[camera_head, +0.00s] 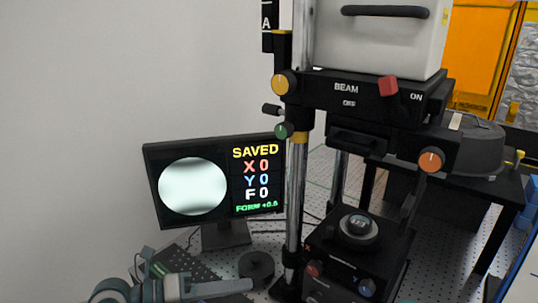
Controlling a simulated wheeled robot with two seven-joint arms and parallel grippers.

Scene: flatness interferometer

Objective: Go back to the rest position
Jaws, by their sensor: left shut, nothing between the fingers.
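My left gripper (246,286) is low in the head view, left of the instrument's base. Its grey fingers point right and are shut with nothing between them. The interferometer's black head (370,100) stands on chrome columns and carries a white housing with a black handle. Its front reads "BEAM" and "ON", with a red lever (388,86) by the "ON" mark. Below is a black stage (345,262) with red and blue knobs, and a small round part (358,226) sits on it. My right gripper is not in view.
A monitor (215,180) shows a pale disc, "SAVED", X 0, Y 0, F 0 and a green FORM line. A black round piece (256,268) lies on the perforated table close to my left fingertips. A blue-edged object (524,215) stands at the right edge.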

